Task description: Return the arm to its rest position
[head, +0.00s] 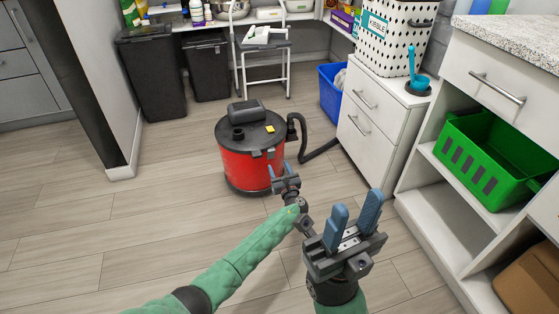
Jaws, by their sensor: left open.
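My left arm (245,245), in a green sleeve, reaches in from the lower left. My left gripper (280,171) is open and looks small, overlapping the lower right of the red vacuum in the head view. My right gripper (355,208) is nearer, with its two blue fingers up and apart and nothing between them. It shows over the floor, right of the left gripper. No held thing is visible in either gripper.
A red canister vacuum (245,160) with a black hose (322,150) stands on the wood floor (110,235). White drawers (366,130) and an open shelf with a green crate (490,155) line the right. Dark bins (155,80) and a folding step stool (264,65) stand behind. The left floor is clear.

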